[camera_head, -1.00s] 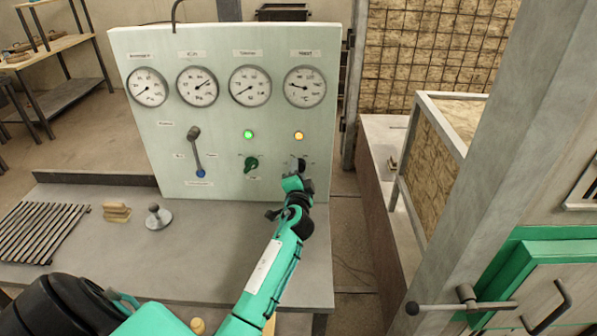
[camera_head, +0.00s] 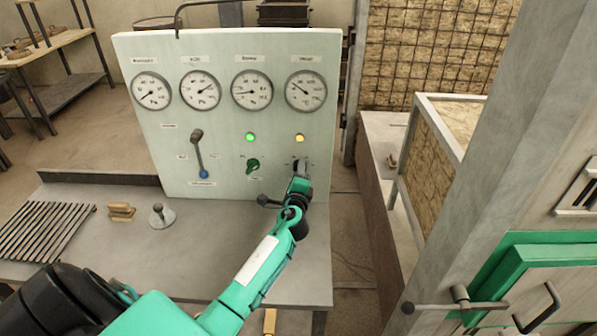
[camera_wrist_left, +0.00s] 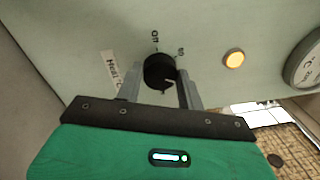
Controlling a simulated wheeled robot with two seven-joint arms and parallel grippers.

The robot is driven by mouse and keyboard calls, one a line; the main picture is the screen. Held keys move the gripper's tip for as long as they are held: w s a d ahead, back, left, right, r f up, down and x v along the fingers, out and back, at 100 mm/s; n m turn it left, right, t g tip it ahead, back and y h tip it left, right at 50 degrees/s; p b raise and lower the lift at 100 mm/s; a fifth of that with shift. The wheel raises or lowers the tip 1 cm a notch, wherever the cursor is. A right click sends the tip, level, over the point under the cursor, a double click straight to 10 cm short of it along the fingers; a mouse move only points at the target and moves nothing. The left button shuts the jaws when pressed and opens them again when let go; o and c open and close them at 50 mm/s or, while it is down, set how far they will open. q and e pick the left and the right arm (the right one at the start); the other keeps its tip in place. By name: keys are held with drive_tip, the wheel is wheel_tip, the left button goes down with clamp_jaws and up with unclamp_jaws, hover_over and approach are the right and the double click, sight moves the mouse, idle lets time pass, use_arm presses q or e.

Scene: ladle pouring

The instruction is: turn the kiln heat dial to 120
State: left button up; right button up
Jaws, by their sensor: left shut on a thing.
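The heat dial is a round black knob (camera_wrist_left: 158,70) on the pale green panel, with a white mark on its edge. In the left wrist view a "Heat" label (camera_wrist_left: 111,72) and scale markings show beside it. My left gripper (camera_wrist_left: 162,82) is shut on the dial, one finger on each side. In the head view the left gripper (camera_head: 299,172) reaches the panel's lower right, below the amber lamp (camera_head: 299,138), and mostly hides the dial. The far right gauge (camera_head: 305,91) has its needle pointing to the upper left. My right gripper is not in view.
A green knob (camera_head: 253,166) and a lever (camera_head: 198,152) are left of the dial. The grey bench (camera_head: 240,230) holds a slatted rack (camera_head: 40,232), a wooden block (camera_head: 121,212) and a small metal weight (camera_head: 161,215). A grey post (camera_head: 490,150) stands at right.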

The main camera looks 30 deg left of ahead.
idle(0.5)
use_arm(q)
drive_tip(key=o, duration=0.9)
drive_tip(key=shift+o, duration=0.3)
drive_tip(key=shift+d, duration=0.1)
drive_tip(key=b+v, duration=0.2)
drive_tip(key=v, duration=1.1)
drive_tip(key=shift+s+b, duration=0.3)
drive_tip(key=shift+d+f, duration=0.1)
drive_tip(key=shift+d, duration=0.05)
drive_tip(key=shift+f, duration=0.1)
